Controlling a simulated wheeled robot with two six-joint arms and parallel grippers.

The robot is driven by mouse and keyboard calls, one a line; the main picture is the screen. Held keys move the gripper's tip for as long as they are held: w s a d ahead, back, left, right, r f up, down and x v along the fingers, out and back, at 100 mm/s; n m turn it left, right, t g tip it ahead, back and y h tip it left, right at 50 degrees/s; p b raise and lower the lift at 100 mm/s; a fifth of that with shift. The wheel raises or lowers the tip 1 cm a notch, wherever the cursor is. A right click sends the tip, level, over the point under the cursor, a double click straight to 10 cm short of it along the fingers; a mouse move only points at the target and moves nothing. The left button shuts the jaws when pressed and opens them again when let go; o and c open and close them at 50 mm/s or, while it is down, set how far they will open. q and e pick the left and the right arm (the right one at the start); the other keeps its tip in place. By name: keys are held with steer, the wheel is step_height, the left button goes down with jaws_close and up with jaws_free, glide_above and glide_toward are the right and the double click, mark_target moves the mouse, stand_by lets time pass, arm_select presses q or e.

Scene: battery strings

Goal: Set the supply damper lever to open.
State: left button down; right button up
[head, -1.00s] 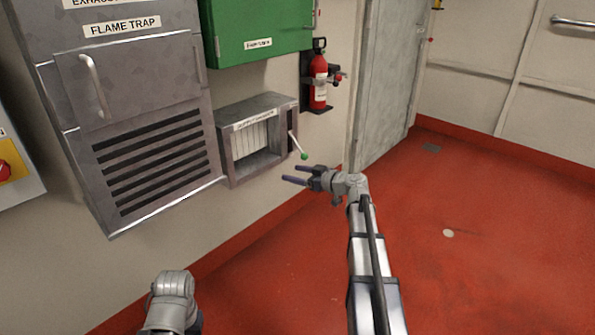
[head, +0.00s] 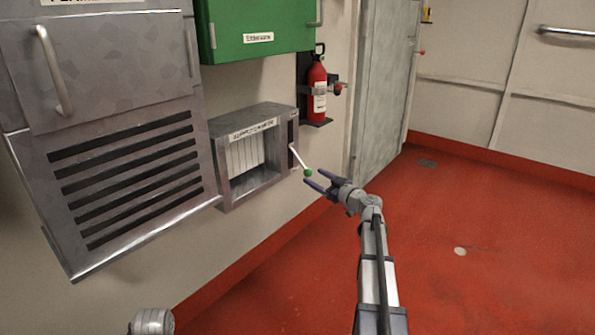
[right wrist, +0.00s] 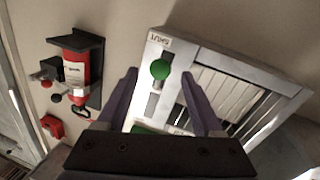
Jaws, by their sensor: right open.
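The supply damper (head: 218,172) is a grey metal box on the wall with pale slats inside its open front. Its lever (head: 298,156) is a white rod on the box's right side, slanting down and outward to a green knob (head: 308,172). My right gripper (head: 313,178) is open, with its fingertips at the knob. In the right wrist view the knob (right wrist: 160,69) shows between the two spread fingertips; I cannot tell whether they touch it. Only a grey part of my left arm shows at the bottom edge of the head view; its gripper is out of sight.
A red fire extinguisher (head: 317,92) hangs right of the damper, below and beside a green cabinet (head: 262,22). The large grey flame trap housing (head: 110,110) stands out at left. A grey door (head: 385,90) is further right. The red floor (head: 450,210) is open at right.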

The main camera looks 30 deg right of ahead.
mark_target(300, 161)
steer(key=w+a, duration=0.1)
steer(key=w, duration=0.6)
steer(key=shift+w+a, duration=0.3)
steer(key=shift+w, duration=0.05)
jaws_close()
stand_by(1.2)
